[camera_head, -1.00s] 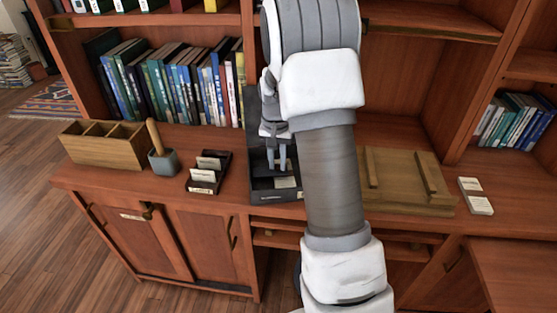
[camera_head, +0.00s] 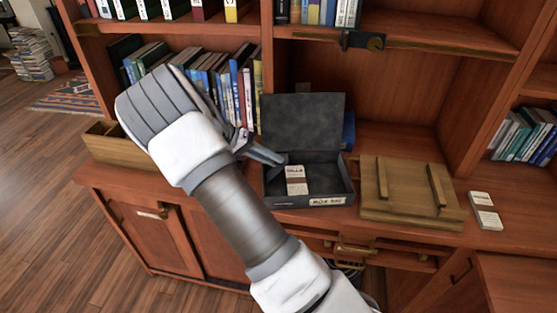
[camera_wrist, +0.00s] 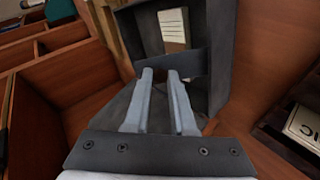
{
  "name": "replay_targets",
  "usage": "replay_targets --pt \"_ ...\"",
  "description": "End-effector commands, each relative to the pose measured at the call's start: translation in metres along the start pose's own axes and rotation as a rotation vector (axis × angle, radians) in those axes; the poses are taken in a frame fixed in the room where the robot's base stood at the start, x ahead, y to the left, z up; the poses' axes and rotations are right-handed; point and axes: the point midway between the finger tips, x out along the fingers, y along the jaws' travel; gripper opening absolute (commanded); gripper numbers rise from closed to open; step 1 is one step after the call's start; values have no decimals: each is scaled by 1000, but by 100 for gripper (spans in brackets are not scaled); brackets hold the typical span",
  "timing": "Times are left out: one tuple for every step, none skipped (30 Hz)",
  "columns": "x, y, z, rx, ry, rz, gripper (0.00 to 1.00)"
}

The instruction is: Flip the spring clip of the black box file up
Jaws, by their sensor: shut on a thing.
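The black box file (camera_head: 303,120) stands open on the wooden counter, its lid upright at the back. It also shows in the wrist view (camera_wrist: 222,45). White cards (camera_head: 295,181) lie inside and show past the fingers in the wrist view (camera_wrist: 173,27). My gripper (camera_head: 282,161) reaches into the box from its left side. In the wrist view my gripper (camera_wrist: 160,73) has its fingertips at a dark flat bar, the spring clip (camera_wrist: 186,62), and is shut on it. The fingertips hide part of the clip. Its exact angle is hard to tell.
A wooden board with two battens (camera_head: 408,192) lies just right of the box, with a white card stack (camera_head: 482,203) beyond it. A wooden organiser (camera_head: 115,146) stands left, partly behind my arm. Shelves with books (camera_head: 245,88) rise behind.

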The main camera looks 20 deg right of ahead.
Motion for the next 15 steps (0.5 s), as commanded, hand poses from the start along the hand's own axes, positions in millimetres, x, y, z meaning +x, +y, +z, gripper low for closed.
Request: replay_targets --pt "-3 -5 2 -5 17 45 0" --pt "-4 -6 2 -6 26 71 0" --pt "-7 -8 2 -7 38 107 0" --pt "-8 -9 3 -8 45 134 0" --pt "-10 -10 3 -8 54 160 0" --pt "-12 -12 4 -11 65 194 0" --pt "-13 -13 4 -11 73 219 0" --pt "-14 -14 4 -12 80 244 0" --pt "-16 -16 5 -13 90 274 0" --pt "-16 -17 5 -14 97 297 0" --pt "-17 -18 6 -15 104 319 0" --pt "-18 -19 6 -15 113 346 0" --pt "-19 -20 6 -16 118 366 0" --pt "-19 -20 6 -16 123 385 0" --pt "-20 -21 7 -17 132 408 0"
